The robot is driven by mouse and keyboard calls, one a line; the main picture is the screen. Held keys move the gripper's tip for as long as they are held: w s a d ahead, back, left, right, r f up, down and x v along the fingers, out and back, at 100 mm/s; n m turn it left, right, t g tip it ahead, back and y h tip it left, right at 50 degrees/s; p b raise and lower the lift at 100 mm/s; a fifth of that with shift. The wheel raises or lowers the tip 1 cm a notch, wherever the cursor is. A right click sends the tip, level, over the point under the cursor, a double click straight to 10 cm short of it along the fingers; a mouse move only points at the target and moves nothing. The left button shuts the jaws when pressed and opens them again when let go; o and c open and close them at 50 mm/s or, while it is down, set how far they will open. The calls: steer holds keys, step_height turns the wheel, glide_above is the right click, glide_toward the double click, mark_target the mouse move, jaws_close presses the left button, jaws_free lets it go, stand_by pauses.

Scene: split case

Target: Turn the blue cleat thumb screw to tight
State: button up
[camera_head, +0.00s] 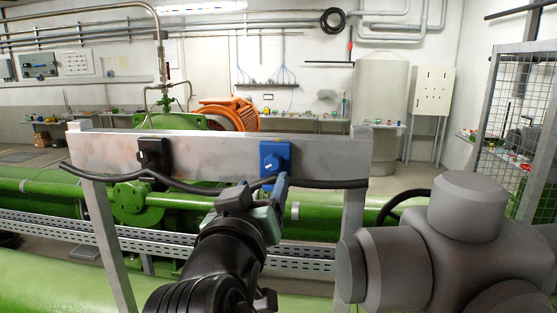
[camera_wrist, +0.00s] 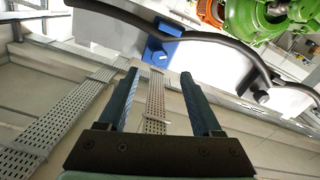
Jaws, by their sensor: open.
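The blue cleat (camera_head: 273,151) is fixed to the front of the grey metal bar, right of its middle. It also shows at the top centre of the wrist view (camera_wrist: 167,32). My gripper (camera_head: 264,195) is just below and in front of the blue cleat. In the wrist view my gripper (camera_wrist: 160,78) has its fingers wide apart, with nothing between them. The screw lies beyond the fingertips, apart from them.
A black cable (camera_head: 325,184) runs along the bar (camera_head: 215,160), past both cleats. A black cleat (camera_head: 152,153) sits on the bar to the left. Green machinery (camera_head: 130,203) and a perforated metal tray (camera_head: 305,262) lie behind and below. A mesh cage (camera_head: 515,140) stands at right.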

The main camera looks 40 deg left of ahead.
mark_target(272, 166)
steer(key=p+x, duration=0.2)
steer(key=x, duration=0.5)
steer(key=shift+d+r+p, duration=0.1)
steer(key=shift+r+p, duration=0.05)
steer(key=shift+p, duration=0.15)
steer(key=shift+w+a, duration=0.35)
steer(key=shift+w, duration=0.15)
steer(key=shift+c, duration=0.2)
jaws_close()
